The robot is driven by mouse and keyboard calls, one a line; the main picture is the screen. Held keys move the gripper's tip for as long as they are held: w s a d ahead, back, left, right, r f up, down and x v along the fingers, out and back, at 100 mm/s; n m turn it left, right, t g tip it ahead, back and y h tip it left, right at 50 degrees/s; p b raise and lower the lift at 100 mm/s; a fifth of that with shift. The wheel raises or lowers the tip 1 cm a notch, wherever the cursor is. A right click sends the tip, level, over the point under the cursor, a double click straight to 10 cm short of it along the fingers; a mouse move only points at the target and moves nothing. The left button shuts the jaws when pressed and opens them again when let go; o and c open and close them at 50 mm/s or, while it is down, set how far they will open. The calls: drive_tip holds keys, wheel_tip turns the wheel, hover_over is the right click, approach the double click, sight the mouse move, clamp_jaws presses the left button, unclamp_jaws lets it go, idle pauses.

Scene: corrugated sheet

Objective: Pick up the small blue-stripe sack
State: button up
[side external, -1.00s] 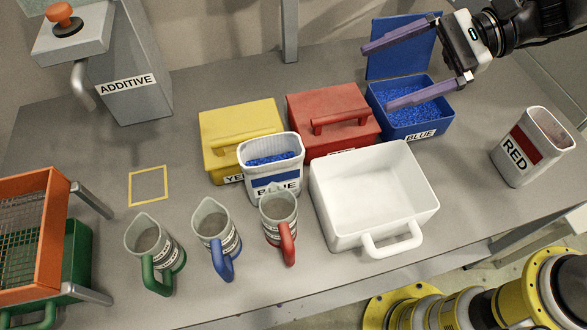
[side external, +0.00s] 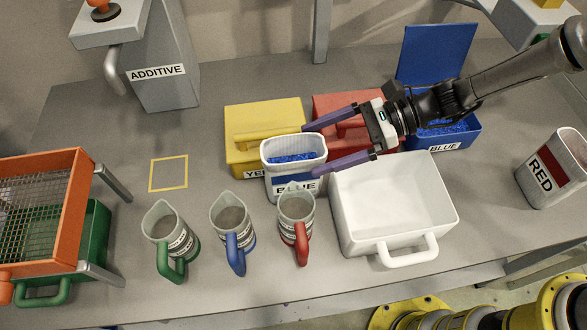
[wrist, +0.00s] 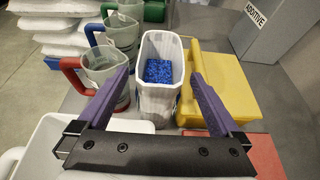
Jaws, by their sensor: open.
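The small blue-stripe sack (side external: 294,181) is a white, open-topped upright container with a blue band, a "BLUE" label and blue granules inside. It stands on the table in front of the yellow box. My gripper (side external: 311,150) is open and empty at the sack's right side, its purple fingers pointing left. One fingertip is by the far rim and the other by the near right corner. In the wrist view the sack (wrist: 160,105) lies between the spread fingers of my gripper (wrist: 160,72). I cannot tell whether either finger touches it.
A lidded yellow box (side external: 240,143) and a red box (side external: 350,104) stand close behind. A white handled tub (side external: 375,235) is right of the sack, under my gripper. Jugs with green, blue and red handles (side external: 301,245) stand in front. An open blue bin (side external: 447,138) is behind right.

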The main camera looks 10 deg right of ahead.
sight(294, 156)
drive_tip(key=shift+x, duration=2.75)
clamp_jaws()
